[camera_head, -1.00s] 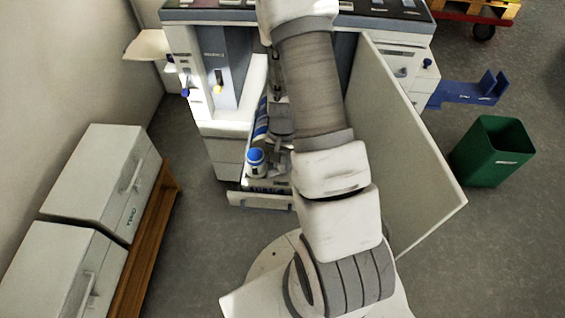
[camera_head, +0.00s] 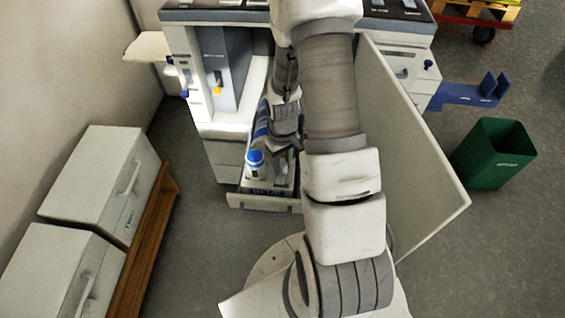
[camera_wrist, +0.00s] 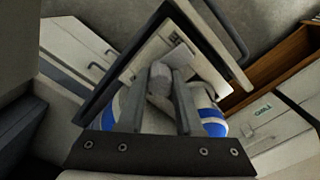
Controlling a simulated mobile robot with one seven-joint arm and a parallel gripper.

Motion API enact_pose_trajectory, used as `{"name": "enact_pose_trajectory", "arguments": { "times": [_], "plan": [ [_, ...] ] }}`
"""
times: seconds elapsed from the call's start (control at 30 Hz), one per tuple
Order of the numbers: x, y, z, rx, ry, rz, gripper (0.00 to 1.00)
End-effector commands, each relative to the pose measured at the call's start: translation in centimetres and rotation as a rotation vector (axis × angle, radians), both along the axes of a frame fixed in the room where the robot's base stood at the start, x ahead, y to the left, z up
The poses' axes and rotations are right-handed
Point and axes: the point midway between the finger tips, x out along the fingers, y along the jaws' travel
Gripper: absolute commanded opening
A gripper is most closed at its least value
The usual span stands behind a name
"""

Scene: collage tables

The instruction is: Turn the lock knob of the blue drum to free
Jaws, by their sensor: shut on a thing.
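The blue drum (camera_wrist: 208,112) is white with blue bands. It lies behind my fingers in the wrist view, partly hidden by them. In the head view, a blue and white part of it (camera_head: 261,122) shows inside the pulled-out drawer (camera_head: 255,201). A grey lock knob (camera_wrist: 159,80) sits between my fingertips in the wrist view. My gripper (camera_wrist: 160,82) is shut on this knob. The knob's exact turn angle is hard to read. In the head view my gripper (camera_head: 284,142) is low over the drawer, partly covered by my arm.
The machine's open door panel (camera_head: 410,150) is close on the right. A green bin (camera_head: 492,152) stands beyond it.

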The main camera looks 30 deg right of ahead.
Motion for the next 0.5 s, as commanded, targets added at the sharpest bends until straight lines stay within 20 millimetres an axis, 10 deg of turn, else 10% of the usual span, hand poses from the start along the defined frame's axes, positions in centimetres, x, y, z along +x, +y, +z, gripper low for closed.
{"name": "enact_pose_trajectory", "arguments": {
  "times": [0.5],
  "plan": [
    [0.0, -0.03, 0.03, 0.0, 0.0, 0.138, 0.0]
  ]
}}
